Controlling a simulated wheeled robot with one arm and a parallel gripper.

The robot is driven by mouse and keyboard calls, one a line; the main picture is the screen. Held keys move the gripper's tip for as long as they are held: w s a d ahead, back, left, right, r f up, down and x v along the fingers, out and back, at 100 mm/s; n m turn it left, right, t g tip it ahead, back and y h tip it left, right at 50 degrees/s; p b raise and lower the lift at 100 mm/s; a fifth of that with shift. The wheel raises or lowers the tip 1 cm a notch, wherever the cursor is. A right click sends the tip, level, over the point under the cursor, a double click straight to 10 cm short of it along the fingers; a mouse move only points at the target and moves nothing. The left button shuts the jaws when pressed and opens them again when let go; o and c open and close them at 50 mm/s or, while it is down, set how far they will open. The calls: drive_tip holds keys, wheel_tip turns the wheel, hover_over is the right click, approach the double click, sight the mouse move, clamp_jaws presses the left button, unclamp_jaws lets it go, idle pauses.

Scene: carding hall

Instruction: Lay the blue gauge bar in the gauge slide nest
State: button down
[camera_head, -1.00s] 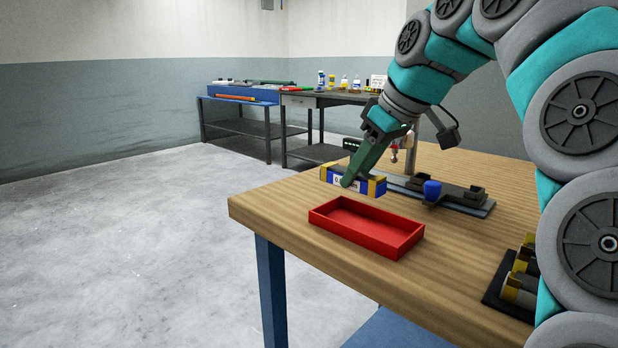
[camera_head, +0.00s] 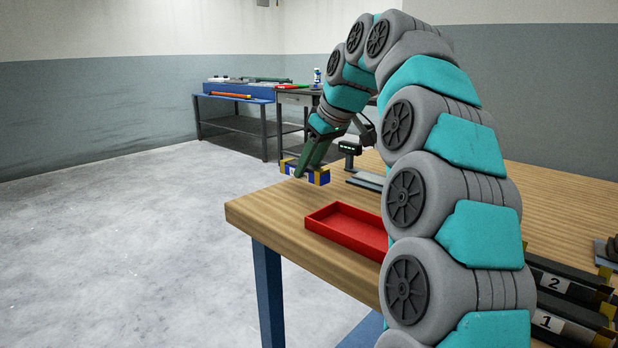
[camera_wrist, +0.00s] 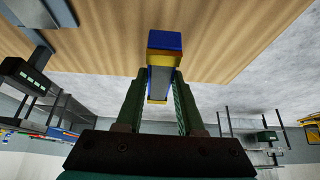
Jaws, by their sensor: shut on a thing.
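The blue gauge bar (camera_head: 316,179), with yellow bands near its ends, is in my gripper (camera_head: 307,170), above the far left part of the wooden table. In the wrist view my gripper (camera_wrist: 157,84) is shut across the bar's grey middle, and the bar's blue and yellow end (camera_wrist: 164,41) points away from the palm. The bar looks clear of the tabletop. The gauge slide nest is mostly hidden behind my arm; only a grey base plate (camera_head: 366,181) and a small display unit (camera_head: 350,148) show there.
A red tray (camera_head: 340,226) sits near the table's front left edge, partly hidden by my arm. Dark holders marked 1 and 2 (camera_head: 570,310) lie at the right. A blue-topped bench (camera_head: 235,98) and a dark bench stand behind. Open floor lies left.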

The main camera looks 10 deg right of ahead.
sight(309, 178)
drive_tip(key=shift+f, duration=1.55)
drive_tip(key=shift+f, duration=0.15)
drive_tip(key=c, duration=0.5)
unclamp_jaws()
